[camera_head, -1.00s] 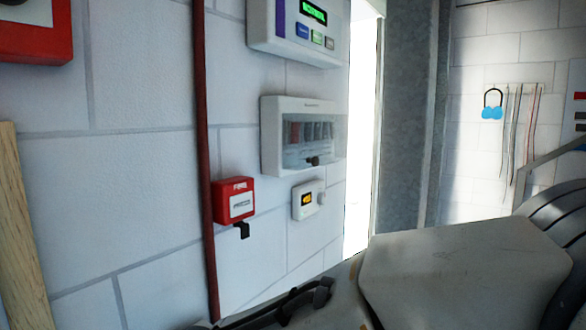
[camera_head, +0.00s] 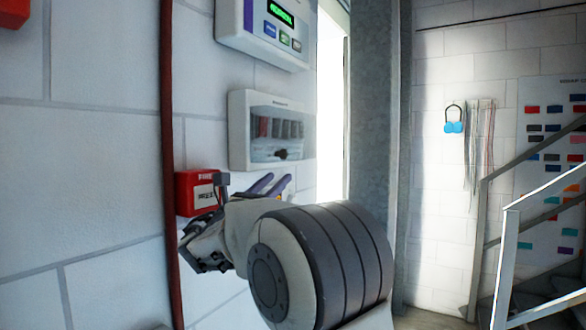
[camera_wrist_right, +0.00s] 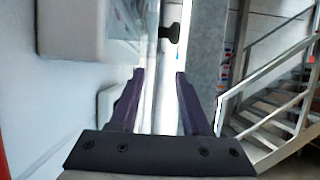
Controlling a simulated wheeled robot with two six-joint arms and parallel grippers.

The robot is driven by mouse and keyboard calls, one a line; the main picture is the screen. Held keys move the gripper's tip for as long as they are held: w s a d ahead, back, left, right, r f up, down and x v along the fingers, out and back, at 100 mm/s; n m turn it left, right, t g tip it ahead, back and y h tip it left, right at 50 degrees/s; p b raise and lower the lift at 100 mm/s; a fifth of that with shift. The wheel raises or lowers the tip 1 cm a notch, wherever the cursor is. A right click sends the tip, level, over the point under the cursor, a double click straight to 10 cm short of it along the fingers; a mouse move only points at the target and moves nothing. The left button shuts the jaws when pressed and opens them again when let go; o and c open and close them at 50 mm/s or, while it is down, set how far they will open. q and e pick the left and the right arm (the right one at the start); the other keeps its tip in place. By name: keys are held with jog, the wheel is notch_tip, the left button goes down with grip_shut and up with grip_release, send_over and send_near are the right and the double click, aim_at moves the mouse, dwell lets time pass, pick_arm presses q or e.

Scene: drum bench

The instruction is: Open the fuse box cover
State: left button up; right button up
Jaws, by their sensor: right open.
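The fuse box (camera_head: 238,130) is a white wall unit with a clear cover (camera_head: 278,128) over a row of switches. The cover looks shut, with a dark knob (camera_head: 282,154) at its lower edge. In the right wrist view the two fingers (camera_wrist_right: 156,72) stand apart. The dark knob (camera_wrist_right: 170,32) is ahead of and above the fingertips, and the clear cover (camera_wrist_right: 128,22) is at the upper left. My left gripper is not in view.
A red fire call box (camera_head: 192,192) is left of my right arm, beside a red pipe (camera_head: 167,120). A grey control panel (camera_head: 236,28) hangs above the fuse box. A bright doorway (camera_head: 330,110) and grey column lie to the right, then stairs (camera_head: 545,225).

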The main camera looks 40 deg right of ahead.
aim_at(292, 160)
jog(key=p+x, duration=0.3)
jog(key=x, duration=0.5)
jog(key=shift+w+d+r+p, duration=0.15)
jog(key=shift+d+r+p, duration=0.15)
jog(key=shift+p, duration=0.1)
jog(key=shift+w+d+r, duration=0.1)
jog(key=shift+w+d, duration=0.15)
jog(key=shift+d, duration=0.25)
grip_shut()
dwell(0.5)
